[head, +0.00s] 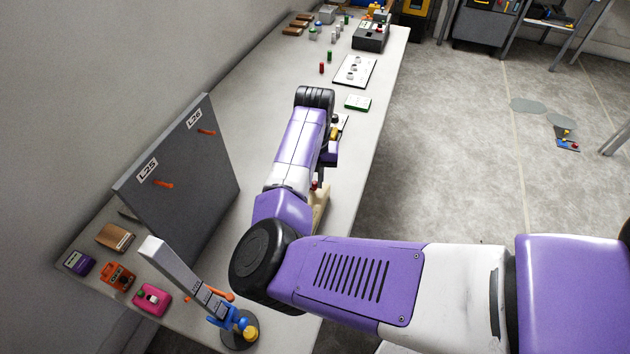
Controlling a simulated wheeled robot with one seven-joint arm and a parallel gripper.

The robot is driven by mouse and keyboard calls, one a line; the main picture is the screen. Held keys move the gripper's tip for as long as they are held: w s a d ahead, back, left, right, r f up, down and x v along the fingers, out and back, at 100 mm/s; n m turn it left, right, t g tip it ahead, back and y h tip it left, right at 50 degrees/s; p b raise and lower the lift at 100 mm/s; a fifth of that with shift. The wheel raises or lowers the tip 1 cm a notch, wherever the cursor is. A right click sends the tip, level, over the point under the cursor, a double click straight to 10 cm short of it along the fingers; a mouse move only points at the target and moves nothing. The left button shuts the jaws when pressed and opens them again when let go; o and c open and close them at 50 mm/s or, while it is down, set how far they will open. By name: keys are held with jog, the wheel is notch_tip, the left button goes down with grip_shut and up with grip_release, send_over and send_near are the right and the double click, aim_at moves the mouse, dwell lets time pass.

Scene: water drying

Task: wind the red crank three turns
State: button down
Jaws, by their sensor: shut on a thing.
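My purple and white arm reaches in from the right and bends over the table, covering much of the work spot. Past its far wrist, my gripper (319,175) points down beside the forearm, mostly hidden. A small bit of the red crank (315,184) shows right at the gripper's end, and the gripper is shut on it. A beige body (320,207) shows just below the red part, partly covered by my arm. The crank's full shape and angle are hidden.
A grey upright panel (190,175) marked L25 and L26 stands left of my arm. A grey post with a blue and yellow foot (240,328) stands in front. Small boxes (118,276) sit front left. A green block (357,103) and white plate (354,71) lie beyond.

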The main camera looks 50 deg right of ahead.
aim_at(315, 183)
jog(key=c, duration=1.4)
grip_release()
notch_tip(315, 183, up, 7)
jog(key=shift+f+b, duration=0.2)
jog(key=shift+b, duration=0.4)
jog(key=shift+r, duration=0.65)
jog(key=shift+d, duration=0.15)
